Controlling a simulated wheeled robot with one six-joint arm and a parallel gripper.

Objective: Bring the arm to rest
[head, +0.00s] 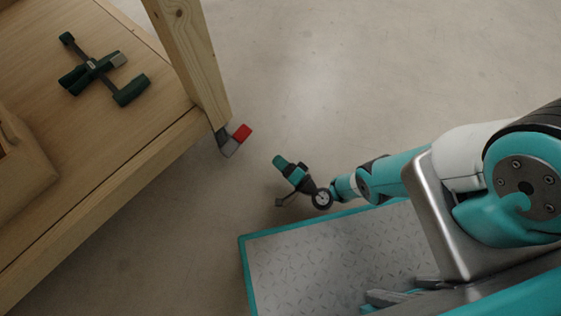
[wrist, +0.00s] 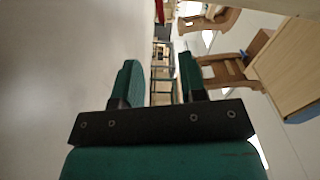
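My gripper (head: 283,178) hangs in the air over bare floor, just beyond the corner of my own base platform and right of the wooden table. In the wrist view its two teal fingers stand apart with a clear gap (wrist: 158,72) between them. Nothing is held; only the far room shows through the gap. The arm stretches left from the column at the right of the head view.
A wooden table (head: 95,165) fills the left, with a green-and-black clamp (head: 95,68) on it. A wooden post (head: 190,60) stands at its edge, a red-tipped part (head: 240,133) near its foot. Wooden furniture (wrist: 228,72) shows right in the wrist view. Floor at top is clear.

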